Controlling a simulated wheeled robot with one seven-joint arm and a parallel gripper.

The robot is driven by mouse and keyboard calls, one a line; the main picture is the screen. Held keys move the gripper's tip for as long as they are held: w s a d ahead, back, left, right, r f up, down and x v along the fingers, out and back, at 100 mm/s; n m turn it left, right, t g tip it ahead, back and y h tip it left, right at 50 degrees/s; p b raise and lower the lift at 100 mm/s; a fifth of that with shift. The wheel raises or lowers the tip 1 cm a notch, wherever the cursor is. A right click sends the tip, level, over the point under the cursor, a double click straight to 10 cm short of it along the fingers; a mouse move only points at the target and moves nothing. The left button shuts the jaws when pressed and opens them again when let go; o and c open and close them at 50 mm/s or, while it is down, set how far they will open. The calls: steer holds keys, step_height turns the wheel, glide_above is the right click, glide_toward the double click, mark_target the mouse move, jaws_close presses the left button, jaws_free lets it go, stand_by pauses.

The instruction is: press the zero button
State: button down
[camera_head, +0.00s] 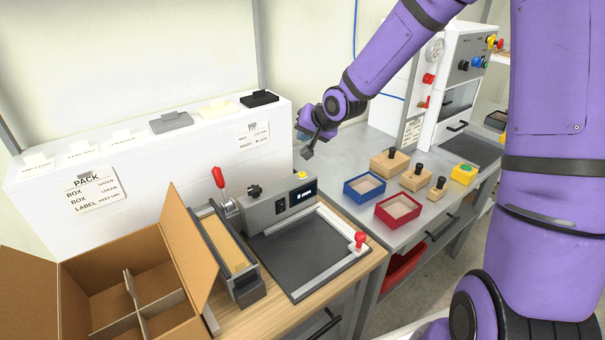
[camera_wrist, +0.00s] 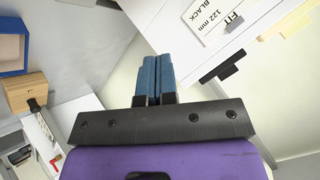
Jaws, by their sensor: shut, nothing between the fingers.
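A grey measuring device (camera_head: 283,206) with a small lit display stands on the wooden bench. A small yellow button (camera_head: 302,175) sits on its top right end, and a black knob (camera_head: 254,191) on its left. No readable label marks the zero button. My gripper (camera_head: 307,153) is above and slightly behind the yellow button, apart from it. In the wrist view its blue fingers (camera_wrist: 157,72) are shut together with nothing between them. The device is not in the wrist view.
A red-handled lever (camera_head: 219,178) stands left of the device. A blue tray (camera_head: 364,187), a red tray (camera_head: 398,210) and wooden blocks with black knobs (camera_head: 390,163) lie on the right. An open cardboard box (camera_head: 130,290) fills the front left.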

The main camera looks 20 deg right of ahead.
mark_target(304, 173)
steer(key=shift+f, duration=0.1)
steer(key=shift+f, duration=4.35)
steer(key=shift+f, duration=0.15)
steer(key=shift+f, duration=0.25)
steer(key=shift+f, duration=0.4)
steer(key=shift+r, duration=0.85)
steer(key=shift+r, duration=2.5)
